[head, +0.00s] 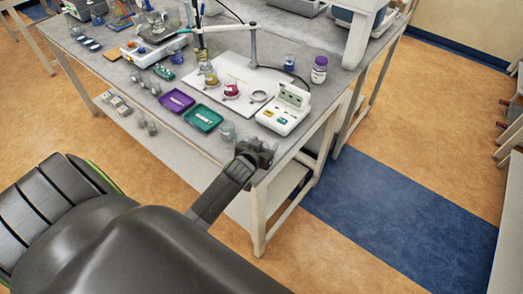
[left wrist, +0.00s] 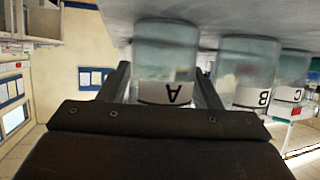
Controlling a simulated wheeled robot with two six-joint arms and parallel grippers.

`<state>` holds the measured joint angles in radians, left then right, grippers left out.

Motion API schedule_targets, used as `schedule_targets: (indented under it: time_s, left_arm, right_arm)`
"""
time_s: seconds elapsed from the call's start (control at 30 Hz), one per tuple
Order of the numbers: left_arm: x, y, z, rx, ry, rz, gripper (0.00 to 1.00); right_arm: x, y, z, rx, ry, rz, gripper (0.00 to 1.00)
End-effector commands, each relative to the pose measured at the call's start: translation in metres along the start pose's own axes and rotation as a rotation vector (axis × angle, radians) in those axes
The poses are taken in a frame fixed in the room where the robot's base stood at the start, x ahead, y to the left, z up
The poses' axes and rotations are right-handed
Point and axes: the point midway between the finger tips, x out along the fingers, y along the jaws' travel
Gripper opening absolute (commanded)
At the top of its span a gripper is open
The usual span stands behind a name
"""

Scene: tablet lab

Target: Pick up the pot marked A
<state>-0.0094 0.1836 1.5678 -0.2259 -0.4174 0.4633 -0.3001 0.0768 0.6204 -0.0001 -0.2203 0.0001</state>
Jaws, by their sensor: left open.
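The pot marked A (left wrist: 165,58) is a clear glass pot with a white label. It appears upside down in the left wrist view, between the two fingers of my left gripper (left wrist: 163,82). The fingers are open and apart, one on each side of the pot, and I see no clear grip on it. In the head view my left gripper (head: 259,152) is at the table's front right corner. A clear pot (head: 228,131) stands just left of it; its letter is not readable there. My right gripper is not in view.
Pots marked B (left wrist: 247,70) and C (left wrist: 292,75) stand close beside A. On the table (head: 187,122), a teal tray (head: 203,118), a purple tray (head: 177,101) and a white device (head: 284,110) are nearby. The blue floor strip (head: 400,215) at right is clear.

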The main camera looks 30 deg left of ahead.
Motion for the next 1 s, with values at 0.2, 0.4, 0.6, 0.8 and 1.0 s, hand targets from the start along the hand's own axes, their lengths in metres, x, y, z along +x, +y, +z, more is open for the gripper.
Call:
schedule_targets:
  time_s: [0.2,0.4,0.6,0.8,1.0]
  left_arm:
    - [0.0,0.0,0.0,0.0,0.0,0.0,0.49]
    - [0.0,0.0,0.0,0.0,0.0,0.0,0.24]
    - [0.0,0.0,0.0,0.0,0.001,0.0,0.24]
    - [-0.005,0.0,-0.013,-0.001,0.004,0.0,0.24]
    - [-0.017,0.001,-0.043,0.0,0.006,0.0,0.24]
  right_arm:
    - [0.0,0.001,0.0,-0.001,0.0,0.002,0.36]
    - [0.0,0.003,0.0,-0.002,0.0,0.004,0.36]
    - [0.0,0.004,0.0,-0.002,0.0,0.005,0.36]
    - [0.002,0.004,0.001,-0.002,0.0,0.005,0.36]
    - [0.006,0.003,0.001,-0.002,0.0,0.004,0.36]
